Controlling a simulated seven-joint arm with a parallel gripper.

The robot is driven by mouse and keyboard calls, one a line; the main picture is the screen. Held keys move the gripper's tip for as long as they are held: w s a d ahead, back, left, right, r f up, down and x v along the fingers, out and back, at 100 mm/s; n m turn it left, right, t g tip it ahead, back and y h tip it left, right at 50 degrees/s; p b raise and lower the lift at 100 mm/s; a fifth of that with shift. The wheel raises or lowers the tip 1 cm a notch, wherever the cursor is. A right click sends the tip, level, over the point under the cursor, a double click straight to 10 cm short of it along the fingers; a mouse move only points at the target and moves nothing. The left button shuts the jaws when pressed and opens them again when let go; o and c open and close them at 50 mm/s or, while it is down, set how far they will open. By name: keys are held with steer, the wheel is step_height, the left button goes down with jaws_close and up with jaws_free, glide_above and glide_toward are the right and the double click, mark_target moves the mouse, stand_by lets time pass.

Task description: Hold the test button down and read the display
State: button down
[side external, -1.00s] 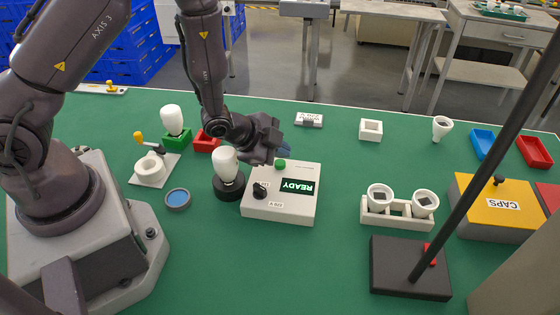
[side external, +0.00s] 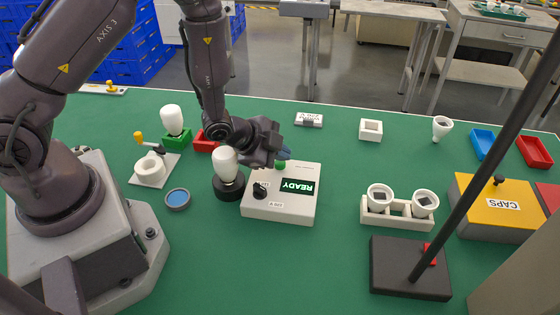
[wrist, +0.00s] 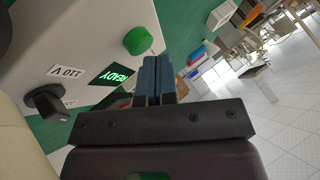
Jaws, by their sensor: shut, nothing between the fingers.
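The light-grey test box (side external: 265,212) stands mid-table with a green round button (side external: 280,165) on its top. Its display (side external: 298,187) reads READY in green; it also shows in the wrist view (wrist: 113,76). A black knob (side external: 260,190) and a 110 V label sit beside it. A white bulb (side external: 225,163) stands upright in a black round socket (side external: 229,190) left of the box. My gripper (side external: 284,153) is shut and empty, its blue fingertips just above and behind the button. In the wrist view the fingertips (wrist: 157,62) are beside the green button (wrist: 138,40), apparently not pressing it.
A white rack (side external: 396,217) with two round fittings is at right, beside a dark stand base (side external: 408,268) with a slanting pole. A yellow CAPS box (side external: 490,218) is farther right. A blue-topped round dish (side external: 178,199) lies left. The green table before the box is clear.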

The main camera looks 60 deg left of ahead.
mark_target(280, 164)
steer(key=shift+f, duration=0.45)
stand_by(1.6)
stand_by(0.4)
steer(key=shift+r, duration=0.85)
steer(key=shift+r, duration=0.1)
steer(key=shift+r, duration=2.45)
